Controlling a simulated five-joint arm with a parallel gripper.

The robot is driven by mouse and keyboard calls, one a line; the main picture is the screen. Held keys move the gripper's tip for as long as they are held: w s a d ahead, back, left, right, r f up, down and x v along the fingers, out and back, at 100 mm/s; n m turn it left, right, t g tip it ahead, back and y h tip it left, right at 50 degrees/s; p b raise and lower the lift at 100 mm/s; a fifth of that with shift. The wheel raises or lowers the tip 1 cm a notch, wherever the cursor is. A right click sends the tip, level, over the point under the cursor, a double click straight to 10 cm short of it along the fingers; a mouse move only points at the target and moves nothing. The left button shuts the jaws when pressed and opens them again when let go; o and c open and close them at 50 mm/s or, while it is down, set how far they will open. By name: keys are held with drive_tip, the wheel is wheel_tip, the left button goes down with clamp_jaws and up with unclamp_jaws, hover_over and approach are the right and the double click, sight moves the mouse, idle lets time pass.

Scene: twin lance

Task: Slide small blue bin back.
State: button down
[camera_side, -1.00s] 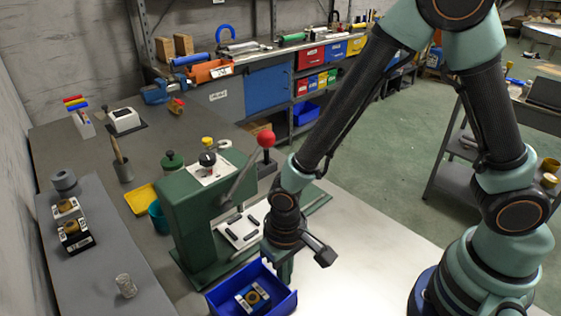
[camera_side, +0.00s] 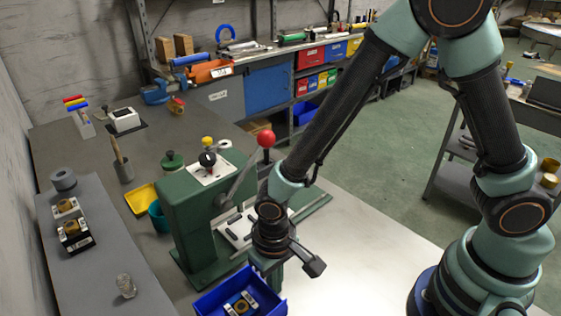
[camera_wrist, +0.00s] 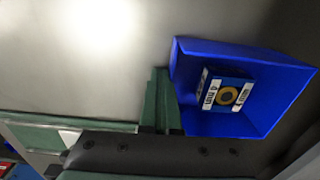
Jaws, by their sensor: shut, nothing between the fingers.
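The small blue bin (camera_side: 212,297) is at the bottom of the side view, in front of the green press, and is partly cut off by the frame edge. A blue and white labelled block with a round brass-coloured centre (camera_side: 241,304) lies in it. The bin also shows in the wrist view (camera_wrist: 287,88), right of my fingers. My gripper (camera_side: 273,280) is shut and empty, pointing down at the bin's upper right side. In the wrist view its fingertips (camera_wrist: 158,90) lie right against the bin's near wall and appear to touch it.
The green press (camera_side: 190,215) with a red-knobbed lever (camera_side: 266,139) stands just behind the bin. The pale bench top (camera_side: 370,265) to the right is clear.

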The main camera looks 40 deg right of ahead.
drive_tip(key=shift+a, duration=0.2)
drive_tip(key=shift+d, duration=0.35)
wheel_tip(320, 180, up, 9)
idle(1.3)
drive_tip(key=d+r+t, duration=0.2)
drive_tip(key=d+r, duration=0.5)
drive_tip(key=d, duration=0.3)
drive_tip(key=w+d+r+t, duration=0.1)
drive_tip(key=d+r+t, duration=0.2)
drive_tip(key=d+r, duration=0.5)
drive_tip(key=shift+w+d+r+t, duration=0.2)
drive_tip(key=shift+d+r+t, duration=0.1)
drive_tip(key=shift+d, duration=0.9)
